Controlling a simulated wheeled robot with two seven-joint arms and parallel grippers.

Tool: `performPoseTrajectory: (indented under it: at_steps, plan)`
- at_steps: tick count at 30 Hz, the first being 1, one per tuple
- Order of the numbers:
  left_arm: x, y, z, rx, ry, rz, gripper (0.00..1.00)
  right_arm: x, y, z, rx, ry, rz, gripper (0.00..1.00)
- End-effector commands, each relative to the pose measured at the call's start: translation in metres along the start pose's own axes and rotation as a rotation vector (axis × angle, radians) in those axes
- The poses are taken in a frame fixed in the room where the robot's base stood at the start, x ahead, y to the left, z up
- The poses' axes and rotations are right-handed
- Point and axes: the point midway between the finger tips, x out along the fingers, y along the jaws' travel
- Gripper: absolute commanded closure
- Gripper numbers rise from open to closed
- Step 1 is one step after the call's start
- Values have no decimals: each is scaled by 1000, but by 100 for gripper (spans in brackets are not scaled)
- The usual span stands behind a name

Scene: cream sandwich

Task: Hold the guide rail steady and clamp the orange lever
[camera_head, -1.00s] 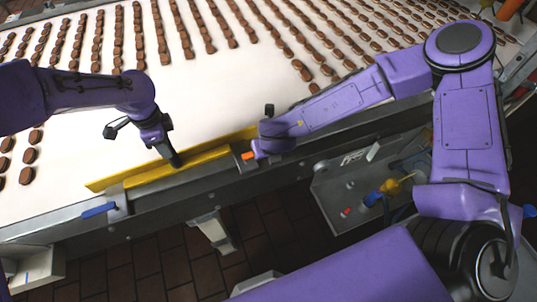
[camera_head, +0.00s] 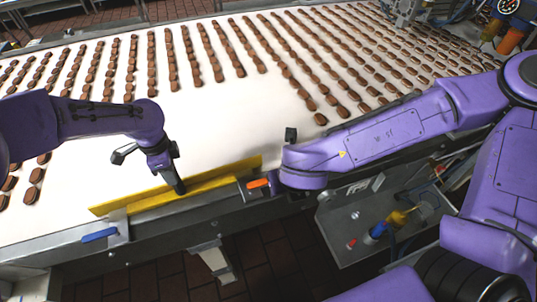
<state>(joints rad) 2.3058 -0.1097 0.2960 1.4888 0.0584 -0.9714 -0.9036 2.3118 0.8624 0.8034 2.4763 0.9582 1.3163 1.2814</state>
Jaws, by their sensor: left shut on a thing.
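The yellow guide rail (camera_head: 140,203) lies along the near edge of the white conveyor belt. My left gripper (camera_head: 179,188) points down onto the rail and is shut on it near its middle. The orange lever (camera_head: 259,183) sits on a dark clamp at the rail's right end. My right arm reaches in from the right, and its purple wrist is just to the right of the lever. The fingers of my right gripper are hidden behind the wrist. A blue lever (camera_head: 99,235) sits at the rail's left end on the conveyor frame.
Rows of brown cream sandwiches (camera_head: 245,62) cover the far part of the conveyor belt (camera_head: 230,125); the belt near the rail is clear. A metal tray (camera_head: 340,235) with blue and yellow parts hangs below the frame at right.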

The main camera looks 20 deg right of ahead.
Motion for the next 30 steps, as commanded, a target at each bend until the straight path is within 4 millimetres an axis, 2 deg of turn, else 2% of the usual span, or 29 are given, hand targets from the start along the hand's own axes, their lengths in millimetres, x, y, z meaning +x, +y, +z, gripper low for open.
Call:
performPoseTrajectory:
  at_steps: [5, 6, 8, 9, 17, 30]
  plan:
    - [-2, -1, 0, -1, 1, -3, 100, 0, 0, 0, 0, 0, 0, 100]
    - [-2, -1, 0, -1, 1, -3, 58, 0, 0, 0, 0, 0, 0, 100]
    - [-1, -1, 0, -1, 1, -3, 38, 0, 0, 0, 0, 0, 0, 100]
    - [-1, -1, 0, -1, 1, -3, 33, 0, 0, 0, 0, 0, 0, 100]
    - [-2, -1, 0, -1, 1, -2, 33, 0, 0, 0, 0, 0, 0, 100]
    - [-52, -1, 0, -2, 2, -3, 33, 0, 0, 0, 0, 0, 0, 100]
